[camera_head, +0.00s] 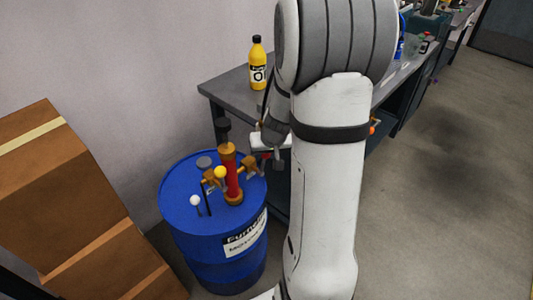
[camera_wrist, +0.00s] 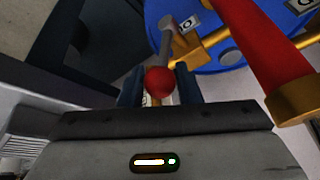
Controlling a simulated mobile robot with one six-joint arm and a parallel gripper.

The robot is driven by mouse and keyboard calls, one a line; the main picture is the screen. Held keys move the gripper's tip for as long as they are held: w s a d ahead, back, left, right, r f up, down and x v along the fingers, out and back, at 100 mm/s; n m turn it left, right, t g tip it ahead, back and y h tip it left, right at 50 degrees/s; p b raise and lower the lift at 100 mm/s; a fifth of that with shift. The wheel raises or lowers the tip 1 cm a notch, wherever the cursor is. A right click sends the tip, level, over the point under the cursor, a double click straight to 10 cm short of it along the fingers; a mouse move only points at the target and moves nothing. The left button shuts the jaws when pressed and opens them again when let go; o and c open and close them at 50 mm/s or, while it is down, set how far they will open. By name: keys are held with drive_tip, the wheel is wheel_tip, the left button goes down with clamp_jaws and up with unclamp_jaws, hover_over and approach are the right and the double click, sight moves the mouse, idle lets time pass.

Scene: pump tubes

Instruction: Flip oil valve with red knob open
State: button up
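The red knob (camera_wrist: 159,82) sits on the end of a grey valve lever (camera_wrist: 166,40) that rises from brass pipework on the blue drum. My gripper (camera_wrist: 158,84) is open. Its two dark fingers stand on either side of the red knob, with a narrow gap showing by each, so I see no firm grip. In the head view, my gripper (camera_head: 271,158) is at the right side of the pump, and my arm hides much of that area. The pump's red tube (camera_head: 232,178) stands upright on the blue drum (camera_head: 226,240).
A yellow knob (camera_head: 220,172) and a white knob (camera_head: 195,201) stand on other levers on the drum. A workbench (camera_head: 228,88) with a yellow bottle (camera_head: 258,68) is behind. Cardboard boxes (camera_head: 65,185) are at left. The floor at right is clear.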

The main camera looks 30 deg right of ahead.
clamp_jaws()
drive_tip(key=shift+a+f+b, duration=0.1)
drive_tip(key=shift+b, duration=0.25)
